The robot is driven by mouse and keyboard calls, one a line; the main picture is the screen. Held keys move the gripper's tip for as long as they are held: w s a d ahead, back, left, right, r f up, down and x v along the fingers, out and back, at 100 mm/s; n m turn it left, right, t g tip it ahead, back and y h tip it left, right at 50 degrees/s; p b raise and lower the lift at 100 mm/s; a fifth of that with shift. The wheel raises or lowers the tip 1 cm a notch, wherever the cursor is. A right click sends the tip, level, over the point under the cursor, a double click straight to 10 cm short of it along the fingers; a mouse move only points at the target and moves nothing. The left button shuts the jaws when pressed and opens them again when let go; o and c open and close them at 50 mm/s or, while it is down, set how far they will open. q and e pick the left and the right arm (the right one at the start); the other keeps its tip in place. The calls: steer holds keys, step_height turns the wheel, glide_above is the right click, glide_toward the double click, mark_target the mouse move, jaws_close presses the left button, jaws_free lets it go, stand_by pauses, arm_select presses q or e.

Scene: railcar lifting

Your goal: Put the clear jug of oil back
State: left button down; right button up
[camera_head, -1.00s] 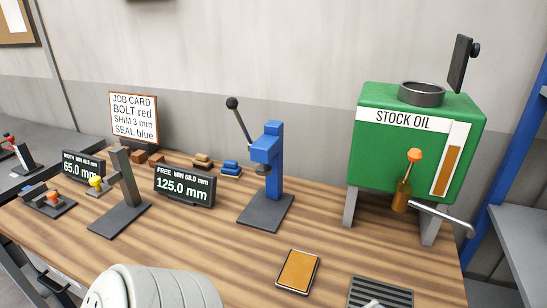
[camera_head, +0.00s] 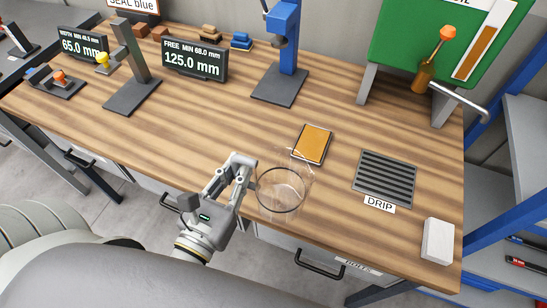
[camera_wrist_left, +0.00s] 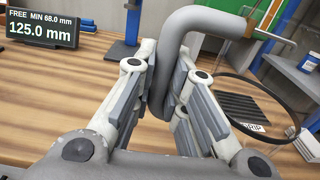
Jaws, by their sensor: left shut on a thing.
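The clear jug (camera_head: 284,190) is at the bench's front edge in the head view, nearly transparent, with a dark round rim. I see no oil colour in it. My left gripper (camera_head: 243,168) is at its left side, shut on its handle. In the left wrist view the thick grey curved handle (camera_wrist_left: 182,60) runs between the fingers of my left gripper (camera_wrist_left: 165,78), and the dark rim (camera_wrist_left: 262,81) shows to the right. Whether the jug touches the bench is unclear. The green stock oil tank (camera_head: 398,45) stands at the back right. My right gripper is not in view.
A slotted drip grate (camera_head: 385,177) with a DRIP label lies right of the jug. An orange pad (camera_head: 313,143) lies just behind the jug. A white block (camera_head: 437,240) stands at the right front corner. A blue press (camera_head: 283,50) stands behind. The wooden bench (camera_head: 190,125) is clear left of centre.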

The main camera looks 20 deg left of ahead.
arm_select(q)
steer(key=w+f+b, duration=0.1)
steer(key=w+f, duration=0.3)
steer(key=w+a+f+b, duration=0.1)
steer(key=w+f+b, duration=0.1)
steer(key=w+f, duration=0.2)
steer(key=w+f+b, duration=0.1)
steer(key=w+f, duration=0.4)
steer(key=shift+w+a, duration=0.25)
steer(key=shift+w, duration=0.1)
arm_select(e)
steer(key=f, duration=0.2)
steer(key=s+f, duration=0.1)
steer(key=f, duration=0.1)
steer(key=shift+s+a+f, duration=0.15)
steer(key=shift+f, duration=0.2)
